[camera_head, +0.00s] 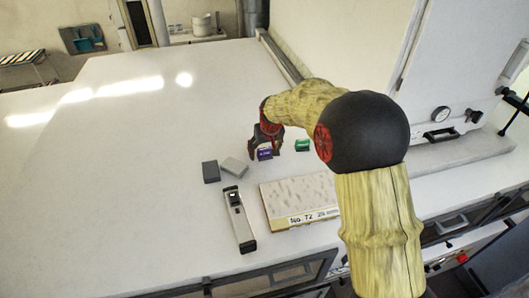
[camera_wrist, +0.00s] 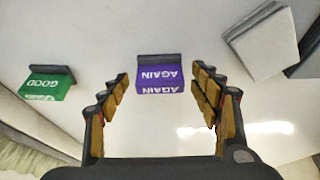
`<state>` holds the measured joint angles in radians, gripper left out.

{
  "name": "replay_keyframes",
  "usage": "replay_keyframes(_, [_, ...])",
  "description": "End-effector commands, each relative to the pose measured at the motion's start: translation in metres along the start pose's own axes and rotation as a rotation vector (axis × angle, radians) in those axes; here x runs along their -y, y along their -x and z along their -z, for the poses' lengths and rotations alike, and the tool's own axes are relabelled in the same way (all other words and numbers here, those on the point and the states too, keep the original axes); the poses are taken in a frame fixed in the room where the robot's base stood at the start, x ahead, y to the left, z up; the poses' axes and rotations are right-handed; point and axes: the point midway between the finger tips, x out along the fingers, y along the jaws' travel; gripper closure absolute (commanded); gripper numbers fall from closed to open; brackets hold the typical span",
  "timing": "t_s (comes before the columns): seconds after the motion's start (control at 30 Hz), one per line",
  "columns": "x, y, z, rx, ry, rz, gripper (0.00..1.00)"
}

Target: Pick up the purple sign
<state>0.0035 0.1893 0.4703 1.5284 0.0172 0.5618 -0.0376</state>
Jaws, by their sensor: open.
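The purple sign (camera_wrist: 158,76) reads "AGAIN" and appears upside down in the wrist view. It has a dark strip along its far edge. In the head view the purple sign (camera_head: 264,154) shows partly behind the fingers. My gripper (camera_wrist: 160,88) is open, with one finger to each side of the sign and a clear gap on both sides. In the head view my gripper (camera_head: 265,147) is low over the white table at the sign. Whether the fingers touch the table cannot be told.
A green "GOOD" sign (camera_wrist: 50,85) lies beside the purple one; it also shows in the head view (camera_head: 302,145). Grey blocks (camera_head: 234,167) (camera_head: 210,171), a metal tool (camera_head: 239,218) and a "No. 72" board (camera_head: 300,199) lie nearer. The table's left side is clear.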

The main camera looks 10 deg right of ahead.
Motion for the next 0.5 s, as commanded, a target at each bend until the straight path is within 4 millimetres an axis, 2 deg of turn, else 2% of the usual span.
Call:
replay_keyframes(0.2, [0.0,-0.0001,0.0004,-0.001,0.0,0.0,0.37])
replay_keyframes(0.5, [0.0,0.0002,0.0004,-0.001,0.0,0.0,0.54])
